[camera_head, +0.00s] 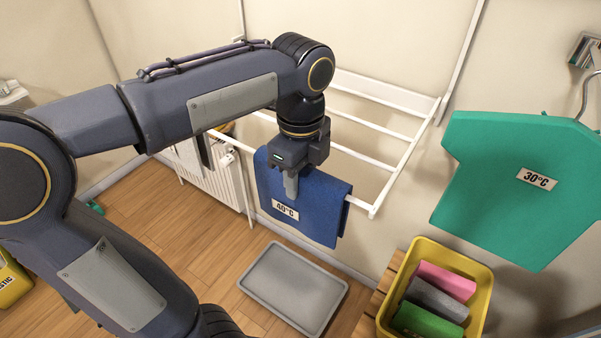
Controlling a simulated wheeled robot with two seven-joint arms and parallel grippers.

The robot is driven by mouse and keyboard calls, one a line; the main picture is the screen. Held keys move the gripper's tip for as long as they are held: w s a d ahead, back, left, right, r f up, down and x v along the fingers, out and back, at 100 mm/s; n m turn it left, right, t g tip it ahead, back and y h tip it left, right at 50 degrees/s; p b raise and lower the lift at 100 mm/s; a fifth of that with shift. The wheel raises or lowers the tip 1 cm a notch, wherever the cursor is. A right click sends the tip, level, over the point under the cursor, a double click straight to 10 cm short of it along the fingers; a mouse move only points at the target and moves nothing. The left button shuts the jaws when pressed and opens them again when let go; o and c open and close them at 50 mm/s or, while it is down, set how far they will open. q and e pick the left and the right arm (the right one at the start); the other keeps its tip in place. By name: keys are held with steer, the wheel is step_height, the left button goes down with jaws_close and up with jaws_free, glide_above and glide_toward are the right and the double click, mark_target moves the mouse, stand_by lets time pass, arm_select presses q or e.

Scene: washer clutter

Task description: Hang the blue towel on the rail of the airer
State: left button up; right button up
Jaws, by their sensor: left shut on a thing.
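The blue towel (318,205) hangs at the front rail of the white airer (372,209), with a "40°C" label on its lower left. The rail shows at both sides of the towel, and the towel appears draped over it. My left gripper (291,190) points down at the towel's upper left part and is shut on it. The gripper hides part of the towel's top edge. My right gripper is not in view.
A grey tray (290,285) lies on the wooden floor below. A yellow crate (480,290) with folded cloths stands at the lower right. A green shirt (500,195) hangs at the right. A white radiator (228,180) stands behind my left arm.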

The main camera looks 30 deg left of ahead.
arm_select(q)
steer(key=o, duration=1.1)
steer(key=shift+c, duration=0.2)
steer(key=shift+r, duration=0.1)
step_height(320, 180, up, 8)
steer(key=shift+f+p, duration=0.2)
steer(key=shift+p, duration=0.15)
